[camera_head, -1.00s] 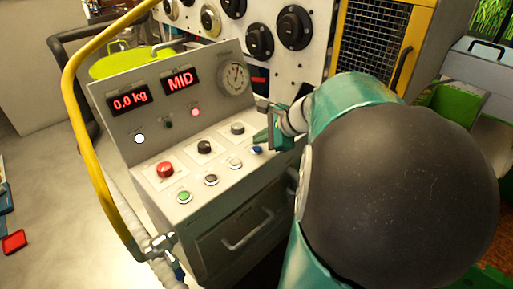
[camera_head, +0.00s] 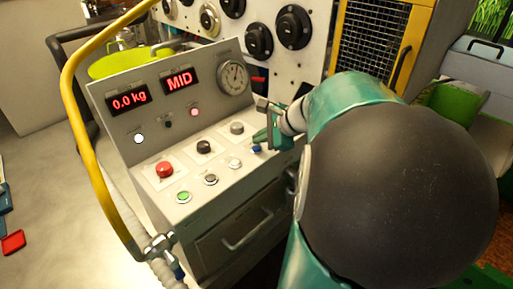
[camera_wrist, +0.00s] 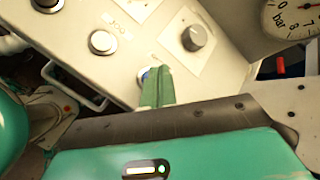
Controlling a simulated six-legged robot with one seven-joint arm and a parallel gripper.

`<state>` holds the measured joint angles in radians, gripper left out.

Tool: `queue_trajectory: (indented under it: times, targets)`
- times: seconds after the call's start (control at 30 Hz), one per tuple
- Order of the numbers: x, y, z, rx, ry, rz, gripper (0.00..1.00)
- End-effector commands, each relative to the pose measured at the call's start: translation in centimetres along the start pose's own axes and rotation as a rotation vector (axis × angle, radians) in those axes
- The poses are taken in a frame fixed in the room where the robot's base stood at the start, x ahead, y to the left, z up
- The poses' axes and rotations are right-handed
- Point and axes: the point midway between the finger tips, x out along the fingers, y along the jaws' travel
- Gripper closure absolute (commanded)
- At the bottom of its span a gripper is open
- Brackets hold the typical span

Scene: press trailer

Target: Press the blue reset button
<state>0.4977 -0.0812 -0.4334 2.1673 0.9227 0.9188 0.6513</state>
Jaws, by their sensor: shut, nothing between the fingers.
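The blue button (camera_head: 256,149) sits at the right end of the front row on the sloped grey control panel (camera_head: 225,185). My gripper (camera_head: 262,137) is over the right end of the panel, with its green fingers shut and empty, right by the blue button. In the wrist view the shut fingers (camera_wrist: 158,84) cover most of the blue button (camera_wrist: 144,73); only a sliver of blue and its pale ring shows. I cannot tell whether the fingertips touch it.
Near it are a white button (camera_head: 234,163), a grey knob (camera_head: 237,128), a black knob (camera_head: 204,147), a red button (camera_head: 165,169) and a green button (camera_head: 184,197). A yellow tube (camera_head: 72,120) curves along the left. A gauge (camera_head: 233,77) stands behind.

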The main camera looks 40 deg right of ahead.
Motion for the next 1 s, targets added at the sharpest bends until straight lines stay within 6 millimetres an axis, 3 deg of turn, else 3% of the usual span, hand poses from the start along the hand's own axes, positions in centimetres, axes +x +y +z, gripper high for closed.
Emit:
queue_trajectory:
  times: [1.0]
  targets:
    - [0.63,0.47,-0.46,0.0,0.001,0.001,1.0]
